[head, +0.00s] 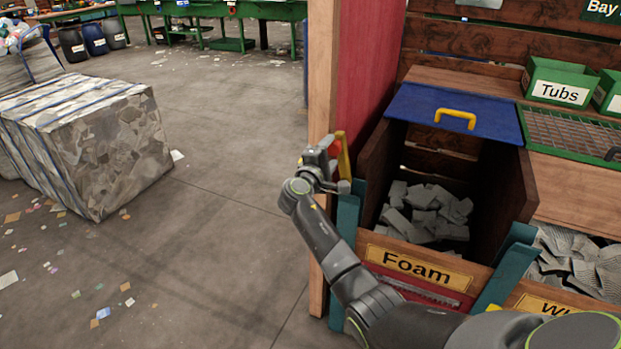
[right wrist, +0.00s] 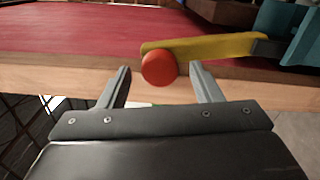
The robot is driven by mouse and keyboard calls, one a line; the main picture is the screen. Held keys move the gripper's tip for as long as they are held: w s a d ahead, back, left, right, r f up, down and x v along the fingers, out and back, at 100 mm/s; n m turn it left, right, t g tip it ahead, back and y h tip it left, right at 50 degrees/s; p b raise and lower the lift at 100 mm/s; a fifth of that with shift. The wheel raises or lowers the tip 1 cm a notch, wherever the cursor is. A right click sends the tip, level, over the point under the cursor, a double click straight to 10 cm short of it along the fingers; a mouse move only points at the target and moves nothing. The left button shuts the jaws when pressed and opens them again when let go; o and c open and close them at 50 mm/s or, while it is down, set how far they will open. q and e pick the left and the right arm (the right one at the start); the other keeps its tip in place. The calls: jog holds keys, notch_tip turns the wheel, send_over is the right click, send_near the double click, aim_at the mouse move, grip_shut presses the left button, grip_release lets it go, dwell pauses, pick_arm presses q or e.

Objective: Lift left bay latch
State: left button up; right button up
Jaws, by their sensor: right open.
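The left bay latch is a yellow lever (head: 344,158) with a red knob (head: 335,148), at the left side of the Foam bay. In the right wrist view the yellow lever (right wrist: 205,47) runs from a grey pivot at the right to the red knob (right wrist: 159,68) at its left end. My right gripper (head: 325,163) is at the latch. In the right wrist view it (right wrist: 162,82) is open, with the knob in line with the gap between its fingers. Whether the fingers touch the knob I cannot tell. My left gripper is not in view.
The Foam bay (head: 418,262) holds grey foam pieces, with a blue lid (head: 460,112) with a yellow handle at its back. A wooden post (head: 322,100) and red panel (head: 368,70) stand beside the latch.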

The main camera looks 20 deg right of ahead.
jog(key=b+v, duration=0.2)
jog(key=v, duration=1.2)
jog(key=shift+a, duration=0.15)
